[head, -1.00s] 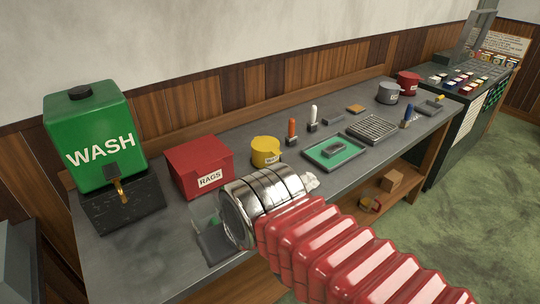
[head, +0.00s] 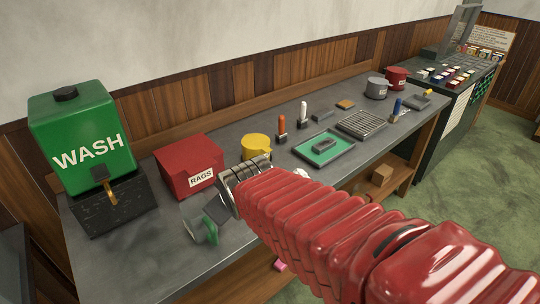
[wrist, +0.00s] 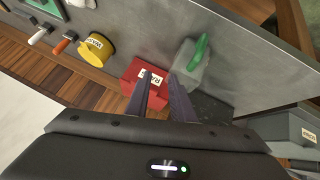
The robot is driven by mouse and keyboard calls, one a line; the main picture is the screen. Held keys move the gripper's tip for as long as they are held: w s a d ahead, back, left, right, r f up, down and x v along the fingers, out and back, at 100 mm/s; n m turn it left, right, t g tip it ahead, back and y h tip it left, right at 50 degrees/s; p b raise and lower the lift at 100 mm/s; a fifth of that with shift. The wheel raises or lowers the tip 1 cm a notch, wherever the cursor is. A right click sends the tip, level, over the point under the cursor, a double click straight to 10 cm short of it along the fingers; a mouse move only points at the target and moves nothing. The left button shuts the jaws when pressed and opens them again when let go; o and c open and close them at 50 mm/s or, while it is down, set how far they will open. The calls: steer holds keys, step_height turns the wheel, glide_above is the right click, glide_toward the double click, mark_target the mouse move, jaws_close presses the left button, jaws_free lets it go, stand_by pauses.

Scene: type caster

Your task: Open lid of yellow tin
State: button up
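The yellow tin (head: 256,147) stands on the grey bench in the head view, right of the red RAGS box. In the wrist view the yellow tin (wrist: 97,50) is at the upper left, with its label showing. Its lid looks closed, but it is too small to be sure. My gripper (wrist: 158,76) has its two dark fingers apart with nothing between them. In the wrist view they overlap the red box in the picture, and the tin is off to their left.
The red RAGS box (head: 188,167) stands between the tin and the green WASH tank (head: 80,135). Orange-handled (head: 282,128) and white-handled (head: 303,112) tools stand right of the tin.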

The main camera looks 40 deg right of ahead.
steer(key=w+d+f+n+t+h, duration=0.25)
steer(key=w+d+f+n, duration=0.2)
steer(key=d, duration=0.45)
steer(key=w+d+f+n+t+h, duration=0.1)
steer(key=w+d+f+n+t, duration=0.35)
steer(key=d, duration=0.45)
steer(key=d+f, duration=0.1)
steer(key=s+d+f+n, duration=0.1)
steer(key=d, duration=0.1)
steer(key=d+f+n+t, duration=0.1)
steer(key=shift+s+d, duration=0.2)
steer(key=shift+d, duration=0.1)
steer(key=shift+s+d+t+h, duration=0.2)
steer(key=shift+s+t+h, duration=0.05)
steer(key=shift+s+t, duration=0.15)
steer(key=shift+w, duration=0.1)
